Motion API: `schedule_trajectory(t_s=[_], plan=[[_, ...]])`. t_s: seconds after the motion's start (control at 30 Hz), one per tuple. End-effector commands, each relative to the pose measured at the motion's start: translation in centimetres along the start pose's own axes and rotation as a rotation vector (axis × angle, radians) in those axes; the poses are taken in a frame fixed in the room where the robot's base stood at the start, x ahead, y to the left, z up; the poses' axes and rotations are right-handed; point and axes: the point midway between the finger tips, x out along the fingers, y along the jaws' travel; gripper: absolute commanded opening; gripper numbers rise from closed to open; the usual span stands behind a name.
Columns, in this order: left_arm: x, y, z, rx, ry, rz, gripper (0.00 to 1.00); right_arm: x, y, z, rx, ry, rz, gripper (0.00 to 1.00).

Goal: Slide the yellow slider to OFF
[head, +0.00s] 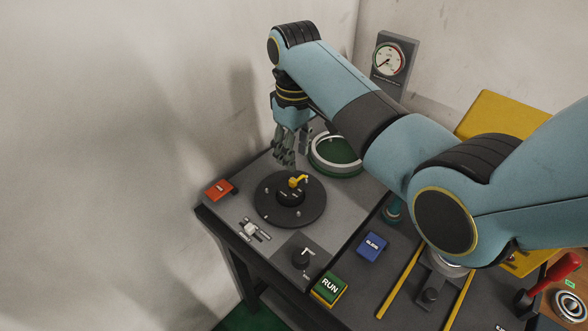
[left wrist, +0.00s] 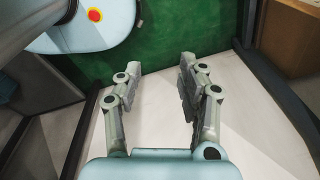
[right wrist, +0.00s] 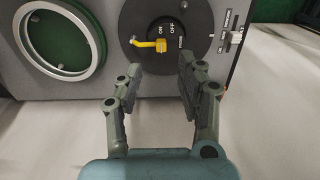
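The yellow slider (head: 298,181) is a small bent yellow handle on the black hub of a round dark disc (head: 272,208). In the right wrist view the yellow slider (right wrist: 148,44) lies beside the printed words ON and OFF, nearer to ON. My right gripper (head: 285,160) hangs close behind and above the disc. In the right wrist view my right gripper (right wrist: 160,67) is open and empty, with the slider just beyond its fingertips; contact is not visible. My left gripper (left wrist: 159,66) is open and empty over the floor, outside the head view.
A green-floored ring (head: 337,153) sits behind the disc. A red block (head: 219,189), a white-knobbed slide switch (head: 250,229), a black knob (head: 302,259), a RUN button (head: 329,288) and a blue button (head: 372,246) surround it. My right arm covers much of the bench's right side.

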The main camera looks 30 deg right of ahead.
Motion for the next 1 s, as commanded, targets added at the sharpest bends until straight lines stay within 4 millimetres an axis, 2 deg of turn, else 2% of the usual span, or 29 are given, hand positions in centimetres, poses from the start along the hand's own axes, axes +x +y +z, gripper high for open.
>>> schedule_trajectory(t_s=[0.17, 0.27, 0.4, 0.53, 0.77, 0.83, 1.0], plan=[[0.1, -0.9, 1.4, 0.005, -0.020, -0.010, 0.40, 3.8, -0.1, 0.0, 0.000, -0.003, -0.002, 0.38], [0.3, -1.1, 1.0, 0.006, -0.014, -0.013, 0.40, 5.5, -0.1, 0.1, 0.000, -0.003, -0.001, 0.38], [0.6, -0.9, -0.7, 0.004, 0.011, -0.010, 0.40, 7.3, 0.0, 0.0, 0.000, -0.001, -0.001, 0.38], [0.6, -0.2, -1.6, 0.000, 0.026, -0.003, 0.40, 7.9, 0.0, 0.0, 0.000, 0.001, 0.000, 0.38], [0.6, 0.2, -1.0, -0.001, 0.016, 0.002, 0.40, 8.0, 0.0, 0.0, 0.000, 0.001, 0.000, 0.38], [0.6, 0.2, -0.7, -0.001, 0.012, 0.002, 0.40, 8.0, 0.0, 0.0, 0.000, 0.001, 0.000, 0.33], [0.6, 0.1, -0.2, 0.000, 0.004, 0.000, 0.40, 8.0, 0.0, 0.0, 0.000, 0.001, 0.000, 0.11]])
